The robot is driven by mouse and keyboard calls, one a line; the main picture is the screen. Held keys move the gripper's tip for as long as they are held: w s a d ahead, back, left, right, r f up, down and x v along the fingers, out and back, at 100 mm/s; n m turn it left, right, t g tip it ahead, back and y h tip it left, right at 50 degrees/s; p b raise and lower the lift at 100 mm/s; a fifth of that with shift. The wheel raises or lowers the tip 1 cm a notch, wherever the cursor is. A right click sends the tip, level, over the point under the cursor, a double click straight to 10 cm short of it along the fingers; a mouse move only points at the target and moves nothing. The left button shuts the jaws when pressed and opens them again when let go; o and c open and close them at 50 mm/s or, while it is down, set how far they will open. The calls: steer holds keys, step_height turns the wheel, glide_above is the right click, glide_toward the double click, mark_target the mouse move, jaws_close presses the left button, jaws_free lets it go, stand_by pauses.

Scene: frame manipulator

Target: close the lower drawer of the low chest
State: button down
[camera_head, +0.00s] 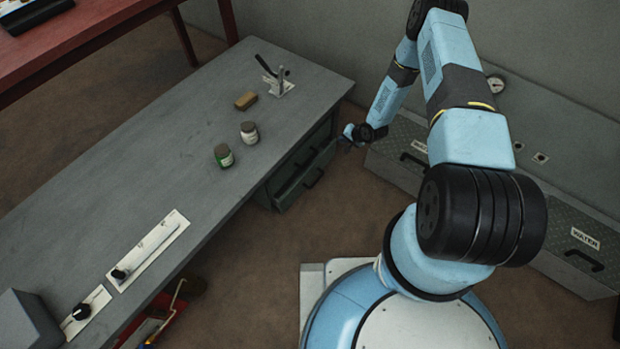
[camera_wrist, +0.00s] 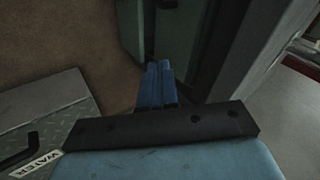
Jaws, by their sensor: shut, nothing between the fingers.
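The low chest (camera_head: 325,130) is dark green-grey and stands under the far end of the grey workbench. Its lower drawer (camera_head: 291,187) is pulled out, and its open top and a dark handle show in the head view. The green chest front with a dark handle also shows at the top of the wrist view (camera_wrist: 178,38). My gripper (camera_head: 347,139) is beside the right end of the chest, near the drawer front. In the wrist view its blue fingers (camera_wrist: 157,82) are together and empty, pointing at the green front. I cannot tell whether they touch it.
The workbench (camera_head: 130,165) holds two jars (camera_head: 236,144), a brown block (camera_head: 246,100) and a lever fixture (camera_head: 277,84). Grey boxes marked WATER (camera_head: 575,245) line the wall at right. A red toolbox (camera_head: 155,318) stands below the bench. Brown floor (camera_head: 265,245) is clear before the drawer.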

steer(key=s+a+f+m+y, duration=0.1)
steer(key=s+a+f, duration=0.2)
steer(key=s+f, duration=0.35)
steer(key=s+a+f+m+y, duration=0.1)
steer(key=s+a+f, duration=0.2)
steer(key=s+f, duration=0.4)
glide_toward(305, 177)
step_height(305, 177, down, 4)
steer(key=shift+w+a+f, duration=0.1)
steer(key=shift+w+a, duration=0.75)
steer(key=shift+a, duration=0.3)
steer(key=shift+w+a, duration=0.4)
steer(key=shift+a, duration=0.05)
steer(key=shift+w, duration=0.1)
